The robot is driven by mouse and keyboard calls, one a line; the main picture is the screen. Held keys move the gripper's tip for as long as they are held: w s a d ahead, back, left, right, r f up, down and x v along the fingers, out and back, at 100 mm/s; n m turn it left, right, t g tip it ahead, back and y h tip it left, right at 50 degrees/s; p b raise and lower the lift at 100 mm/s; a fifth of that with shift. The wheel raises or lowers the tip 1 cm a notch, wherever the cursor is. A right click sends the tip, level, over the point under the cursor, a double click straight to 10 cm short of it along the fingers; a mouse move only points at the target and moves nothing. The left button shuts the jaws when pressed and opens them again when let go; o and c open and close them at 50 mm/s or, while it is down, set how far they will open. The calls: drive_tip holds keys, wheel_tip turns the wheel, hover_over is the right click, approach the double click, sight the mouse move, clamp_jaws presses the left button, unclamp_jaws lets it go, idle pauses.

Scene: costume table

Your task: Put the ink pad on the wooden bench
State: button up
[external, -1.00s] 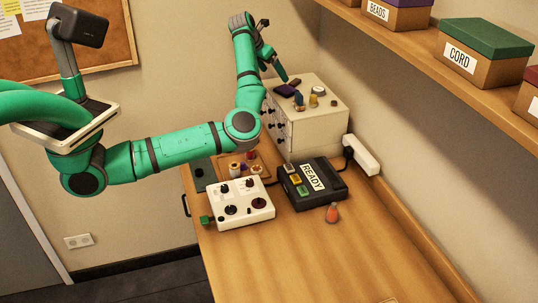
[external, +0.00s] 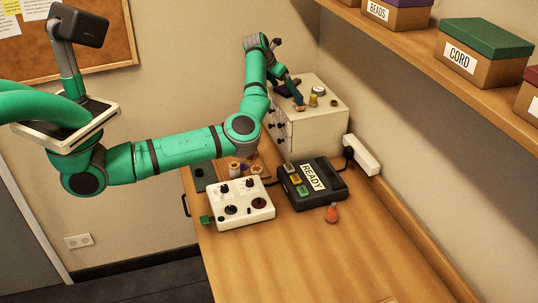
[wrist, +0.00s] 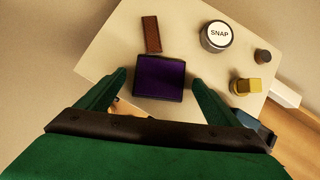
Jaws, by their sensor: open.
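The ink pad (wrist: 160,76), a dark square with a purple face, lies on top of the white drawer cabinet (external: 318,125). In the external view the pad is mostly hidden by my gripper (external: 298,102). My gripper is open and empty. In the wrist view its two fingers (wrist: 158,80) show on the left and right of the pad, with gaps on both sides; their exact height above the cabinet top is unclear. The wooden bench (external: 290,255) stretches forward below the cabinet.
A brown block (wrist: 152,34), a round SNAP tin (wrist: 217,36), a yellow piece (wrist: 246,86) and a small dark cylinder (wrist: 263,56) share the cabinet top. A white control box (external: 238,204) and a black READY box (external: 325,192) stand on the bench. The bench's front is clear.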

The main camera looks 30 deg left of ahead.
sight(283, 90)
drive_tip(key=shift+c, duration=0.6)
drive_tip(key=c, duration=1.3)
drive_tip(key=shift+r, duration=0.1)
drive_tip(key=shift+r, duration=0.5)
wheel_tip(283, 90, up, 2)
drive_tip(key=shift+r, duration=0.15)
drive_tip(key=s+a+r, duration=0.1)
drive_tip(key=s+r, duration=0.2)
drive_tip(key=s, duration=0.1)
drive_tip(key=s+a+r, duration=0.1)
drive_tip(key=s+r, duration=0.2)
drive_tip(key=s, duration=0.2)
drive_tip(key=s+a+r, duration=0.1)
drive_tip(key=s+r, duration=0.2)
drive_tip(key=s, duration=0.1)
drive_tip(key=shift+s+a+r, duration=0.25)
drive_tip(key=shift+s+r, duration=0.05)
drive_tip(key=shift+s, duration=0.05)
